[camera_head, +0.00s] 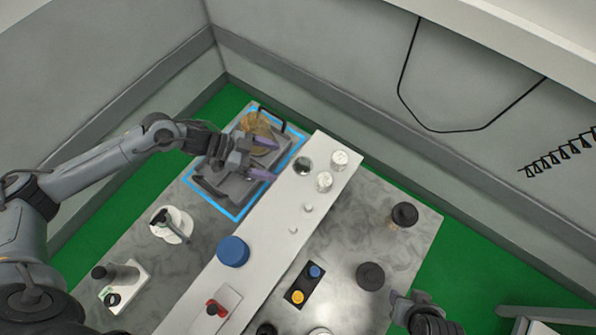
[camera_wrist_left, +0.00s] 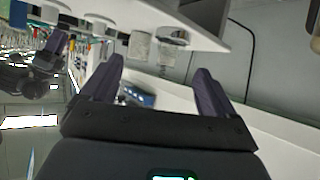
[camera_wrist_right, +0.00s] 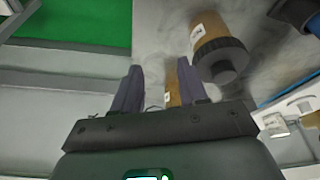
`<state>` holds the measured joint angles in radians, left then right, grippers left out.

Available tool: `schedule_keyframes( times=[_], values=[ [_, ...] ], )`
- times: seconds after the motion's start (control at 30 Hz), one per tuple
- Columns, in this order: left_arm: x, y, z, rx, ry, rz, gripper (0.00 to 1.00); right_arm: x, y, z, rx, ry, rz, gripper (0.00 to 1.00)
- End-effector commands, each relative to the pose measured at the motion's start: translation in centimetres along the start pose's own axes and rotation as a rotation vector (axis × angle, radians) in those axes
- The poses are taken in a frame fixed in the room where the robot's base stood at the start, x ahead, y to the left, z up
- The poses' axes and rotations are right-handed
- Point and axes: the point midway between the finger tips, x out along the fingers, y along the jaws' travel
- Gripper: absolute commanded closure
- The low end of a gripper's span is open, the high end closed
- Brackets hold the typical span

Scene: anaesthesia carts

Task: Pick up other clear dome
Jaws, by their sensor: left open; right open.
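Two clear, whitish dome-like pieces, one farther back (camera_head: 339,160) and one nearer (camera_head: 323,181), stand at the far end of the white raised shelf (camera_head: 270,225). Which one the task means I cannot tell. My left gripper (camera_head: 264,159) is open and empty, left of these pieces, above the grey tray (camera_head: 213,185). A yellowish clear piece (camera_head: 257,127) sits in the tray, close behind the gripper. In the left wrist view the fingers (camera_wrist_left: 158,80) are apart with nothing gripped. My right gripper (camera_wrist_right: 158,80) is open and empty, low at the right in the head view.
A blue outline surrounds the tray. A dark round cap (camera_head: 303,166) and a blue round lid (camera_head: 233,251) are on the shelf. Dark-capped bottles (camera_head: 404,215) stand on the right counter; one capped brown bottle (camera_wrist_right: 218,55) is near my right fingers.

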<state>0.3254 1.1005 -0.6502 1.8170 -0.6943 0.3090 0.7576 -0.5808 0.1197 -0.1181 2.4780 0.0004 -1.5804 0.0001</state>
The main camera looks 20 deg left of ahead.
Motion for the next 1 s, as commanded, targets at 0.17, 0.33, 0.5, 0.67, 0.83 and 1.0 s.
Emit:
schedule_keyframes(
  times=[0.17,0.33,0.5,0.67,0.83,1.0],
  values=[
    [1.1,-1.3,-0.9,0.030,0.012,-0.019,0.11,0.6,0.4,-0.1,-0.007,0.007,0.012,0.57],
    [3.5,-1.4,-1.0,0.029,0.012,-0.020,0.11,0.4,0.1,-0.1,-0.006,0.007,0.003,0.57],
    [5.0,-1.4,-1.0,0.031,0.011,-0.020,0.11,0.4,0.0,0.0,-0.004,0.005,0.001,0.57],
    [5.8,-1.4,-1.0,0.030,0.010,-0.020,0.11,0.3,-0.1,0.1,0.000,0.004,-0.003,0.57],
    [7.7,-1.6,-0.9,0.030,0.012,-0.018,0.11,0.1,-0.2,0.0,0.003,0.004,-0.006,0.57],
    [9.7,-1.8,-0.8,0.029,0.011,-0.020,0.11,0.1,-0.2,0.0,0.003,0.003,-0.006,0.57]
  ],
)
